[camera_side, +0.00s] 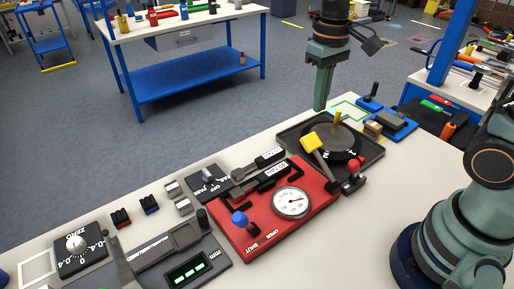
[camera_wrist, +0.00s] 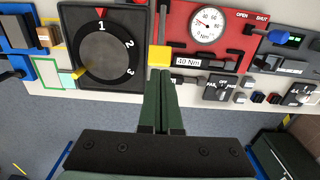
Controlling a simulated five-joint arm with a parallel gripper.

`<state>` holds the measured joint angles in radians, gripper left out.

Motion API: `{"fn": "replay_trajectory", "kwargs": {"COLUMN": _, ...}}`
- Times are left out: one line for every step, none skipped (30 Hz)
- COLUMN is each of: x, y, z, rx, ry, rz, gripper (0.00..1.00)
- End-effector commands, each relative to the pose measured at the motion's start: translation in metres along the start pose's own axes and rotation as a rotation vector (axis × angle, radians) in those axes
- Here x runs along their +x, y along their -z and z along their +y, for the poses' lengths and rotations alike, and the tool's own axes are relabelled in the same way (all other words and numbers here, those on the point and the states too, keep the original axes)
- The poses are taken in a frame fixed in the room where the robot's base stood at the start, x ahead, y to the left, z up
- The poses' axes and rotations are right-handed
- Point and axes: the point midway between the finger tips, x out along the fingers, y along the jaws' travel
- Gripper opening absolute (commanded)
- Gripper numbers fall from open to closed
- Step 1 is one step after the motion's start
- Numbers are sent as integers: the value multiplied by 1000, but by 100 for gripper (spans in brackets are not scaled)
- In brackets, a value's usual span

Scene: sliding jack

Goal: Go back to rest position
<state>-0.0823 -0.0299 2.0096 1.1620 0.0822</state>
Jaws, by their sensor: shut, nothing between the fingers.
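My gripper (camera_side: 320,104) hangs upright at the far side of the bench, above and apart from the panels. Its two dark green fingers are together with nothing between them; in the wrist view the closed fingers (camera_wrist: 163,90) point towards the bench, near a yellow block (camera_wrist: 160,56). The red panel (camera_side: 318,211) with a round gauge (camera_side: 291,202) lies on the bench. A lever with a blue knob (camera_side: 240,218) stands on its left part. A black tray (camera_side: 369,153) with a round dial (camera_wrist: 103,47) marked 1, 2, 3 sits beside it.
A red-knobbed lever (camera_side: 353,169) and a yellow-headed handle (camera_side: 313,142) stand near the dial. A blue fixture (camera_side: 396,126) is at the right. A black device with a green display (camera_side: 188,270) is front left. Open floor (camera_side: 190,135) lies behind the bench.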

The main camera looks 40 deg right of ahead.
Motion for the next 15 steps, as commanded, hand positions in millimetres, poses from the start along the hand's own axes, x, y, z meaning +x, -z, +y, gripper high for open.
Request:
{"fn": "replay_trajectory", "kwargs": {"x": 0, "y": 0, "z": 0, "rx": 0, "ry": 0, "rz": 0, "gripper": 0}}
{"fn": "replay_trajectory", "kwargs": {"x": 0, "y": 0, "z": 0, "rx": 0, "ry": 0, "rz": 0, "gripper": 0}}
{"fn": "replay_trajectory", "kwargs": {"x": 0, "y": 0, "z": 0, "rx": 0, "ry": 0, "rz": 0, "gripper": 0}}
{"fn": "replay_trajectory", "kwargs": {"x": 0, "y": 0, "z": 0, "rx": 0, "ry": 0, "rz": 0, "gripper": 0}}
{"fn": "replay_trajectory", "kwargs": {"x": 0, "y": 0, "z": 0, "rx": 0, "ry": 0, "rz": 1, "gripper": 0}}
{"fn": "replay_trajectory", "kwargs": {"x": -1, "y": 0, "z": 0, "rx": 0, "ry": 0, "rz": 5, "gripper": 0}}
{"fn": "replay_trajectory", "kwargs": {"x": -2, "y": -1, "z": 1, "rx": 0, "ry": 1, "rz": 10, "gripper": 0}}
{"fn": "replay_trajectory", "kwargs": {"x": -3, "y": -2, "z": 1, "rx": 1, "ry": 1, "rz": 19, "gripper": 0}}
{"fn": "replay_trajectory", "kwargs": {"x": -5, "y": -4, "z": 2, "rx": 1, "ry": 3, "rz": 32, "gripper": 0}}
{"fn": "replay_trajectory", "kwargs": {"x": -8, "y": -6, "z": 3, "rx": 1, "ry": 4, "rz": 48, "gripper": 0}}
{"fn": "replay_trajectory", "kwargs": {"x": -10, "y": -8, "z": 4, "rx": 2, "ry": 5, "rz": 66, "gripper": 0}}
{"fn": "replay_trajectory", "kwargs": {"x": -14, "y": -11, "z": 6, "rx": 2, "ry": 6, "rz": 96, "gripper": 0}}
{"fn": "replay_trajectory", "kwargs": {"x": -18, "y": -14, "z": 8, "rx": 3, "ry": 8, "rz": 120, "gripper": 0}}
{"fn": "replay_trajectory", "kwargs": {"x": -21, "y": -18, "z": 10, "rx": 3, "ry": 9, "rz": 146, "gripper": 0}}
{"fn": "replay_trajectory", "kwargs": {"x": -24, "y": -22, "z": 12, "rx": 2, "ry": 9, "rz": 181, "gripper": 0}}
